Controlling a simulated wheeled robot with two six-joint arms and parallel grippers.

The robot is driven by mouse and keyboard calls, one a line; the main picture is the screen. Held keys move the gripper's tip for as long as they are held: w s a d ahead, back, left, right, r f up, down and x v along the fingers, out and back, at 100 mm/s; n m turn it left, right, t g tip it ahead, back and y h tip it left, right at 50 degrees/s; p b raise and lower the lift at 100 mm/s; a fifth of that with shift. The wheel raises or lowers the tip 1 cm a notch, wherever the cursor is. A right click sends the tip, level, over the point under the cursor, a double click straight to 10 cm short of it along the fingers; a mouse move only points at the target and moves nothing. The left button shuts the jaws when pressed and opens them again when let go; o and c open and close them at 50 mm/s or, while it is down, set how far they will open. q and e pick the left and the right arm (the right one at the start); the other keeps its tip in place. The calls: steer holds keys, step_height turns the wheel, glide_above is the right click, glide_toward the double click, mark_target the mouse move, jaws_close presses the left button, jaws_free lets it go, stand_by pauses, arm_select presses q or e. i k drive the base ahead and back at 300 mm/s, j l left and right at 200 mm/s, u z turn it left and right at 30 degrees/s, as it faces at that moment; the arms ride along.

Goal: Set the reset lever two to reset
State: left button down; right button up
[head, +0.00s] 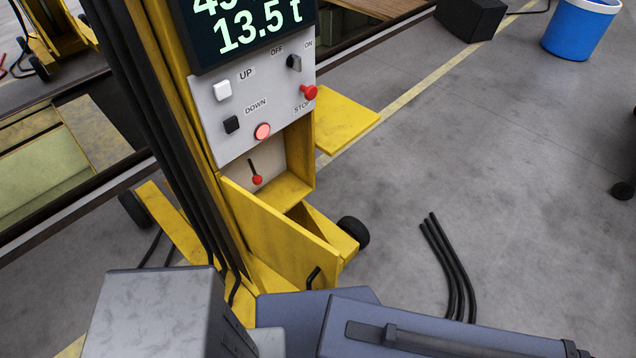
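The reset lever, with a black shaft and a red ball knob (257,180), sits in an open recess low on the yellow lifting column (179,120) in the head view. Its shaft tilts slightly, with the knob at the lower end. The hinged yellow door (280,235) of the recess hangs open toward me, with a black handle (314,277) near its lower edge. No reset label is readable. Neither of my grippers can be seen; only grey bodywork shows along the bottom edge.
Above the recess is a grey panel (270,88) with UP, DOWN, STOP and OFF/ON controls, a lit red lamp (262,131) and a 13.5 t display (255,28). A blue bucket (580,28) stands at the back right. The right floor is mostly clear.

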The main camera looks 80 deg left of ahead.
mark_target(257, 180)
steer(key=i+u, duration=0.3)
steer(key=i, duration=0.25)
steer(key=i+l+u, duration=0.3)
steer(key=i, duration=0.25)
steer(key=i+j+u, duration=0.1)
steer(key=u, duration=0.3)
steer(key=i+u, duration=0.25)
steer(key=u, duration=0.15)
steer(key=i+u, duration=0.2)
steer(key=u, duration=0.2)
steer(key=i+u, duration=0.2)
steer(key=u, duration=0.2)
steer(key=i+u, duration=0.5)
steer(key=k+u, duration=0.1)
steer(key=u, duration=1.65)
